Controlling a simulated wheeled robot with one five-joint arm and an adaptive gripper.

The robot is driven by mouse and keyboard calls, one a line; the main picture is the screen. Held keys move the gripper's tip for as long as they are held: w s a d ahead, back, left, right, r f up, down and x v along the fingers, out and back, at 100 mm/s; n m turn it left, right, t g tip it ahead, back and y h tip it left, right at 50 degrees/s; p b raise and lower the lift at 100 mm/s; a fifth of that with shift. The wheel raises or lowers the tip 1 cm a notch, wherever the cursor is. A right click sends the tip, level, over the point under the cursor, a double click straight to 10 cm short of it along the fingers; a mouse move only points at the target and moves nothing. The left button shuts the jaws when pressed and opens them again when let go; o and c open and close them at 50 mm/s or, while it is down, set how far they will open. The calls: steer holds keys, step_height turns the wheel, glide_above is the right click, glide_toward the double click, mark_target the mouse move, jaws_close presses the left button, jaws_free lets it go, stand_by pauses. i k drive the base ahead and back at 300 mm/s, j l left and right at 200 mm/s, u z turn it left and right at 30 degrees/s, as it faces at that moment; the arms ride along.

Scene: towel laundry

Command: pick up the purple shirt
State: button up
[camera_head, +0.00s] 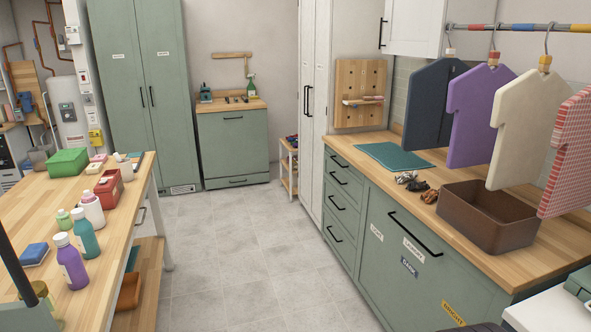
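The purple shirt (472,130) hangs at the upper right from a hook on a horizontal rail (510,27). It is flat and upright, with an orange-red piece at the top of its hanger. It hangs above the wooden counter, between a dark navy shirt (430,105) on its left and a cream shirt (520,128) on its right. The cream shirt's edge is close to it. My gripper is not in view.
A red checked shirt (572,150) hangs at the right edge. Below the shirts, a brown bin (475,235) stands on the counter (345,143) near a green mat (394,157). A bottle-covered table (35,195) stands left. The tiled floor (240,245) between is clear.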

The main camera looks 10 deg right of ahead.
mark_target(471, 94)
steer(key=i+j+u, duration=0.2)
steer(key=i, duration=1.35)
steer(key=i+z, duration=0.6)
steer(key=z, duration=0.25)
steer(key=i+j+z, duration=0.1)
steer(key=i+z, duration=0.3)
steer(key=k+l, duration=0.05)
steer(key=k, duration=0.05)
